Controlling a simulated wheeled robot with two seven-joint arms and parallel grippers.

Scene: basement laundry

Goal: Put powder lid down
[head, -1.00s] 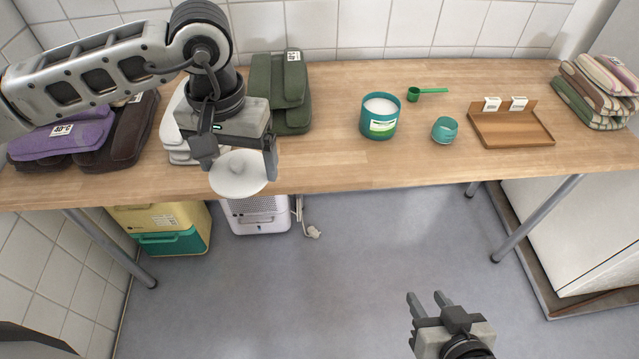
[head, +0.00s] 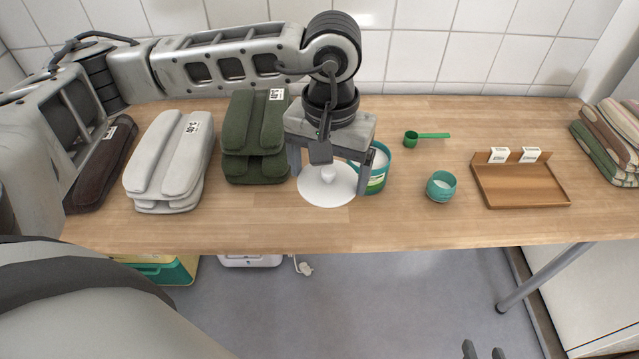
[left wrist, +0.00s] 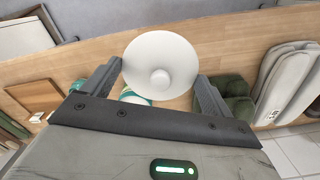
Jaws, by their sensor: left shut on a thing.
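In the left wrist view the lid (left wrist: 172,52) spans the gap between the fingers (left wrist: 160,75). The lid appears flat over the counter; I cannot tell whether it touches the wood. The teal powder tub (head: 378,170), open with white powder inside, stands just right of the lid, partly hidden by the gripper. My right gripper (head: 484,351) shows only its spread fingertips at the bottom edge, empty.
Green folded towels (head: 255,140) and white ones (head: 168,165) lie to the left. A green scoop (head: 428,136), small teal cup (head: 441,187) and brown tray (head: 520,188) are to the right. The counter front (head: 400,225) is clear.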

